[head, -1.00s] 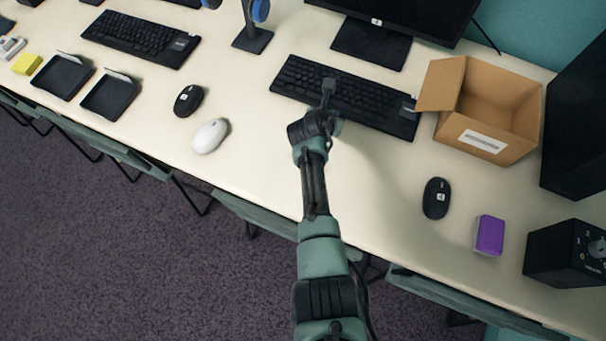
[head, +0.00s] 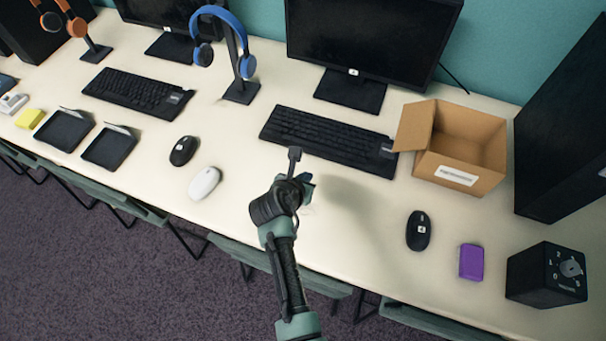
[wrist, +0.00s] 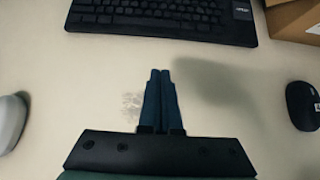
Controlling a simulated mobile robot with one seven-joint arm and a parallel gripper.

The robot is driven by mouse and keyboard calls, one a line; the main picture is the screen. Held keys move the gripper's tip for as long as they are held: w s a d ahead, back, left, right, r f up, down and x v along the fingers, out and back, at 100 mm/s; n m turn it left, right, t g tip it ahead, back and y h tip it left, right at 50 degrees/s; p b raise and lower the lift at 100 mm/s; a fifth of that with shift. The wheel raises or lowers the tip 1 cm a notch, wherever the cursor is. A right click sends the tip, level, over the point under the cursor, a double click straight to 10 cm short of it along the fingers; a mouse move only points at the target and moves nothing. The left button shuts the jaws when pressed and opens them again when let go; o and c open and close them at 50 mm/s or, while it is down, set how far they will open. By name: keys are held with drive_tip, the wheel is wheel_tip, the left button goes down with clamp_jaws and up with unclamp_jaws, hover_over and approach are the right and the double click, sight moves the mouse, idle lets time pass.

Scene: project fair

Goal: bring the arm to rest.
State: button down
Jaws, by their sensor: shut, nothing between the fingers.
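My gripper (head: 296,158) is above the white tabletop, in front of the right-hand keyboard (head: 330,138) in the head view. In the wrist view its two fingers (wrist: 160,80) are together, with nothing between them. Bare table lies below the fingertips. The keyboard also shows at the top of the wrist view (wrist: 165,18), apart from the fingers.
An open cardboard box (head: 455,165) stands right of the keyboard. A white mouse (head: 204,183) lies left of my gripper; a black mouse (head: 418,230), a purple block (head: 471,262) and a black dial box (head: 547,275) lie right. Monitors and a blue headphone stand (head: 241,88) are behind.

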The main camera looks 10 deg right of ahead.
drive_tip(key=shift+v, duration=1.1)
